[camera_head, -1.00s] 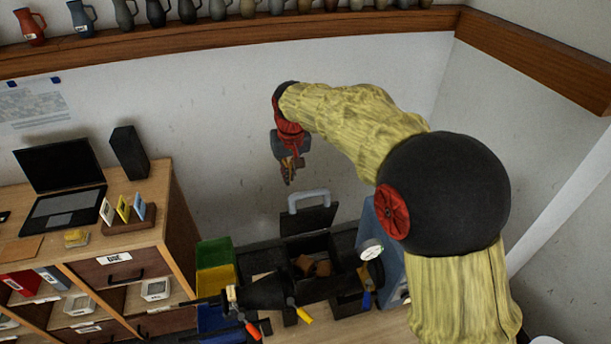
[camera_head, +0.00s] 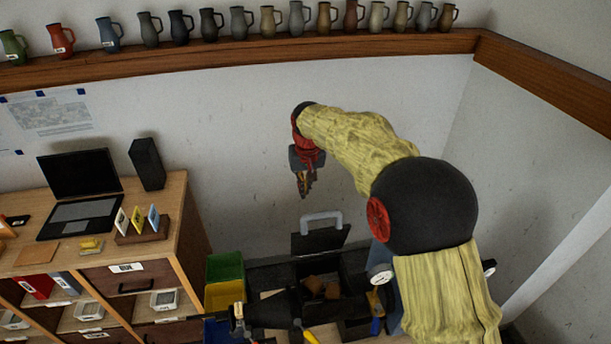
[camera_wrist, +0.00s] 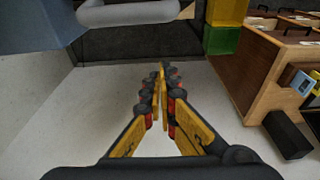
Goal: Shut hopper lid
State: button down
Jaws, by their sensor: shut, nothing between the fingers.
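The hopper lid (camera_head: 313,241) is a dark panel with a pale grey loop handle (camera_head: 321,216) on top. It stands raised at the back of the dark hopper (camera_head: 345,270), which is open with brown pieces inside. My gripper (camera_head: 305,192) hangs pointing down in front of the white wall, above the lid handle and apart from it. In the wrist view my gripper (camera_wrist: 162,68) has its fingertips together with nothing between them. The grey handle (camera_wrist: 125,12) shows at the top of that view, beyond the fingertips.
A green bin (camera_head: 225,268) and a yellow bin (camera_head: 224,294) stand left of the hopper. A wooden desk (camera_head: 178,215) with a laptop (camera_head: 80,190) and a black speaker (camera_head: 147,163) is farther left. A shelf of mugs (camera_head: 240,45) runs along the wall above.

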jog(key=s, duration=0.1)
jog(key=s+f, duration=0.1)
jog(key=s+d+f, duration=0.1)
jog(key=shift+s+p, duration=0.25)
jog(key=shift+p, duration=0.1)
jog(key=shift+r, duration=0.1)
